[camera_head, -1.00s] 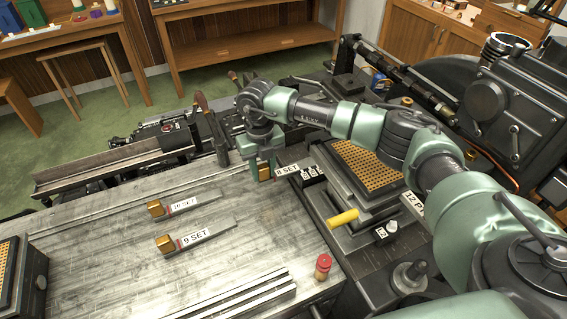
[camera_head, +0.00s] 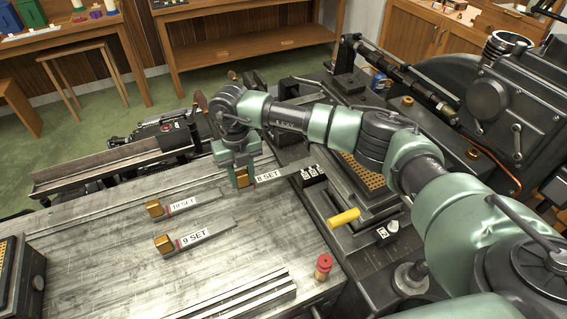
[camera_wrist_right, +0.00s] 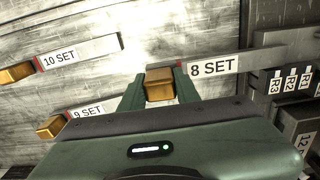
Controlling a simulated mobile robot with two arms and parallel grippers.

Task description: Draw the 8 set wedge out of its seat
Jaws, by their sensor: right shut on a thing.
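The 8 set wedge (camera_head: 268,176) is a grey bar with a white "8 SET" label and a brass block at its left end. My right gripper (camera_head: 242,178) is shut on that brass end. The wrist view shows the brass block (camera_wrist_right: 159,84) between the green fingers (camera_wrist_right: 158,92). The bar of the 8 set wedge (camera_wrist_right: 222,66) runs right to the dark block of its seat (camera_head: 311,174); whether its tip is still inside I cannot tell. My left gripper is not in view.
The 10 set wedge (camera_head: 183,206) and the 9 set wedge (camera_head: 194,240) lie on the grey bench top (camera_head: 100,260). A yellow handle (camera_head: 343,218) sticks out right of the bench.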

